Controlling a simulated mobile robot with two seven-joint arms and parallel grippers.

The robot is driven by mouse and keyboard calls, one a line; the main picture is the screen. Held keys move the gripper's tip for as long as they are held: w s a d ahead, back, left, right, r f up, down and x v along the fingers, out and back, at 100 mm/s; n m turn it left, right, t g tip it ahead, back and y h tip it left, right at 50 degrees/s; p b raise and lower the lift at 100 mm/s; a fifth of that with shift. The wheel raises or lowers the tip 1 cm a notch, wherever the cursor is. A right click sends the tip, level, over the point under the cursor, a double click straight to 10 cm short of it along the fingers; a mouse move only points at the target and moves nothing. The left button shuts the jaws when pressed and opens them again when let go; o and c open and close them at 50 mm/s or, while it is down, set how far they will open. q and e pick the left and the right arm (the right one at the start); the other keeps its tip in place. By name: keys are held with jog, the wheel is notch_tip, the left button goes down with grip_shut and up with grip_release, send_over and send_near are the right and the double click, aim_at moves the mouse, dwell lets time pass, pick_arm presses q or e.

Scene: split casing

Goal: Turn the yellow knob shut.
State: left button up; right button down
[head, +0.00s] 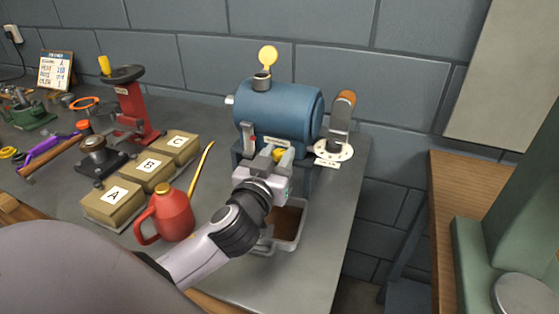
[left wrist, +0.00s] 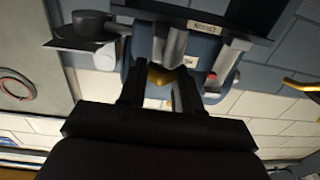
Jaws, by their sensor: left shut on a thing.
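The yellow knob (head: 282,154) is low on the front of the blue cylindrical casing (head: 280,115), which stands on a dark stand at the bench's back. My left gripper (head: 271,155) reaches up to it from the front and is shut on the knob, its fingers hiding part of it. In the left wrist view, the knob (left wrist: 160,77) shows as a gold shape between the two dark fingers (left wrist: 160,90), below the casing (left wrist: 203,50). The knob's exact turn angle cannot be told. My right gripper is not in view.
A grey tray (head: 302,228) with brown contents sits below the casing, partly behind my left arm. A red oil can (head: 170,214) and boxes A (head: 108,204), B and C stand left. A white flanged part (head: 333,153) is right of the casing. The bench front right is clear.

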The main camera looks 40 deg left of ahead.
pick_arm(q)
jog(key=m+h, duration=0.2)
jog(key=h, duration=0.1)
jog(key=shift+s+a+t+p, duration=0.1)
jog(key=shift+a+t+p, duration=0.1)
jog(key=shift+t+p, duration=0.15)
jog(key=m+h+p, duration=0.1)
jog(key=h, duration=0.1)
jog(key=m+h+p, duration=0.1)
jog(key=m+h, duration=0.1)
jog(key=h, duration=0.1)
jog(key=shift+a+m, duration=0.2)
jog(key=shift+m, duration=0.1)
jog(key=shift+a+m+g+h+p, duration=0.1)
jog(key=shift+m+g+h+p, duration=0.15)
jog(key=shift+m+g+h, duration=0.6)
jog(key=shift+m+h+p, duration=0.2)
jog(key=shift+m+h, duration=0.15)
jog(key=shift+h, duration=1)
jog(key=shift+f, duration=0.1)
jog(key=o, duration=1)
jog(key=shift+o, duration=0.2)
jog(key=v, duration=0.7)
